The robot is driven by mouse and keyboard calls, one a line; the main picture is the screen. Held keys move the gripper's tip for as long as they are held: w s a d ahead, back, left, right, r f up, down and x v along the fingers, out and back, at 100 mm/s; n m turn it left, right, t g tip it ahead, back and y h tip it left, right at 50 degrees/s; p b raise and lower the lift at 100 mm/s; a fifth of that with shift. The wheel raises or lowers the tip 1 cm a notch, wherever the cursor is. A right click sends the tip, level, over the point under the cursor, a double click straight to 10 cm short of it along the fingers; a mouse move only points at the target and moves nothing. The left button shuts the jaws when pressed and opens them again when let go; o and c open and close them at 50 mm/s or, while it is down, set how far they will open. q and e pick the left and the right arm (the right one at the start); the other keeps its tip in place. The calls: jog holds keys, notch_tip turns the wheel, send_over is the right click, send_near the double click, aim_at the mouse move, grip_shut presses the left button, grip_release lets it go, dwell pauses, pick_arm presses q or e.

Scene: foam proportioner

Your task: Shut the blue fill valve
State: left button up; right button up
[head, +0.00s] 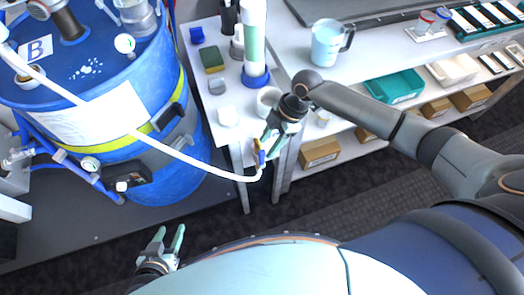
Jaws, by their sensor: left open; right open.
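The blue valve handle (262,158) sits with a brass-coloured part at the end of a white hose (190,158), in front of the small white table. My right gripper (267,143) reaches down from the right, open, with its green fingers right at the valve. The fingers partly hide the valve, and I cannot tell whether they touch the handle. My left gripper (166,242) is open and empty at the bottom left, well away from the valve, its green fingers pointing up in the picture.
A large blue drum (150,75) labelled B stands at the left, with gauges and fittings. The small table (208,95) holds a sponge, cups and a tall cylinder. A shelf at the right carries a measuring jug (326,45), a teal tray (394,86) and cardboard boxes. The dark floor in front is clear.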

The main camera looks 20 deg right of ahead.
aim_at(263, 152)
jog(key=x, duration=0.5)
jog(key=shift+a+f, duration=0.1)
jog(key=shift+f, duration=0.1)
grip_shut()
dwell(1.2)
